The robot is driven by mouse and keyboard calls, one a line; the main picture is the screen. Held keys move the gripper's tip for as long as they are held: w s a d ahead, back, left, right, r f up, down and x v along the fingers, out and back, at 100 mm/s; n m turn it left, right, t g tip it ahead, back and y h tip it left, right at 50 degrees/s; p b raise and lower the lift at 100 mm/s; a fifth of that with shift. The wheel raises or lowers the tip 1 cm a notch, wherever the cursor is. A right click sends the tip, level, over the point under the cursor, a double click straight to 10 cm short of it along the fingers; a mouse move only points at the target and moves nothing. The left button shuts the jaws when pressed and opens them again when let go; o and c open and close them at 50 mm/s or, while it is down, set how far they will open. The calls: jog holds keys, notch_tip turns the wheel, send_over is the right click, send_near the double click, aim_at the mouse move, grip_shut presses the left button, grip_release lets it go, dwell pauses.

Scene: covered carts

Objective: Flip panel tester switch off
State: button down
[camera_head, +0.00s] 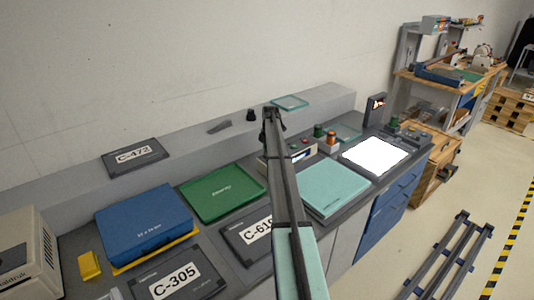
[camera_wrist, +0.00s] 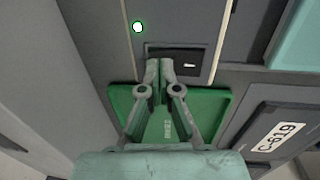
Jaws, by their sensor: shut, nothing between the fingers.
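In the wrist view a grey panel, which appears to be the panel tester (camera_wrist: 186,24), has a glowing white light with a green rim (camera_wrist: 138,27). Below the light is a dark recess with a small white mark (camera_wrist: 189,66); I cannot tell whether this is the switch or how it is set. My gripper (camera_wrist: 160,66) is shut and empty, its fingertips over the left part of the recess. I cannot tell whether they touch it. In the head view a grey unit with a small display (camera_head: 301,155) stands partly behind my arm, which hides its left part.
A green tray (camera_head: 222,190) lies left of my arm and a turquoise box (camera_head: 335,187) right of it. A bright white panel (camera_head: 375,156) lies at the right.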

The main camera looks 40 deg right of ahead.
jog(key=shift+f, duration=0.1)
jog(key=shift+s, duration=0.15)
jog(key=shift+s+r, duration=0.25)
jog(key=shift+s, duration=0.35)
notch_tip(320, 180, up, 14)
jog(key=w+b, duration=0.1)
jog(key=b, duration=0.1)
jog(key=shift+w, duration=0.35)
dwell(0.3)
